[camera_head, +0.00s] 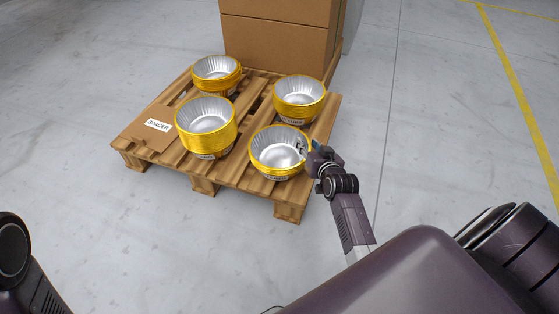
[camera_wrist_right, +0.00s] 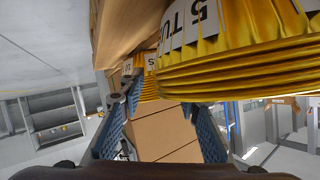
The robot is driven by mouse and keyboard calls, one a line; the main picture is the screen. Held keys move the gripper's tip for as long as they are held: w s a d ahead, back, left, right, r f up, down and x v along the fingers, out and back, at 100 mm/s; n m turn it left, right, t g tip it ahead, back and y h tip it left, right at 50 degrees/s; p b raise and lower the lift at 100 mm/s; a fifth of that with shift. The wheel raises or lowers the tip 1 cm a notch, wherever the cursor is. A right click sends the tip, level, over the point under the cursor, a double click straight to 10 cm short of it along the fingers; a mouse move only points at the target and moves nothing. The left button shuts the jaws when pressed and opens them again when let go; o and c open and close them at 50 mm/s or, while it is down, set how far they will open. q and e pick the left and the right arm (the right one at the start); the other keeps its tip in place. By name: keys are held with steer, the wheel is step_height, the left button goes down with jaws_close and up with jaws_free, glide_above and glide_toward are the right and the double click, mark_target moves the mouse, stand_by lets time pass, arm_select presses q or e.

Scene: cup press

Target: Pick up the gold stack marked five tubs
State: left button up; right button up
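Several stacks of gold-rimmed foil tubs stand on a wooden pallet. The front right stack (camera_head: 279,168) has a partly readable label low on its front. My right gripper (camera_head: 305,148) is at this stack's right rim, one fingertip showing over the tub's edge. In the right wrist view, a gold stack (camera_wrist_right: 235,65) fills the upper right, its label reading "5 TU" before it is cut off. The open fingers (camera_wrist_right: 158,112) stand apart below it; I see nothing clamped between them. Whether they touch the rim is unclear. My left gripper is not in view.
The other gold stacks are at front left (camera_head: 206,140), back left (camera_head: 217,82) and back right (camera_head: 299,110). A cardboard spacer (camera_head: 146,134) lies on the pallet (camera_head: 240,180). Large cartons (camera_head: 277,45) stand behind. The floor right of the pallet is clear.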

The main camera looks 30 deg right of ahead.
steer(key=shift+w, duration=0.15)
steer(key=shift+c, duration=0.6)
jaws_close()
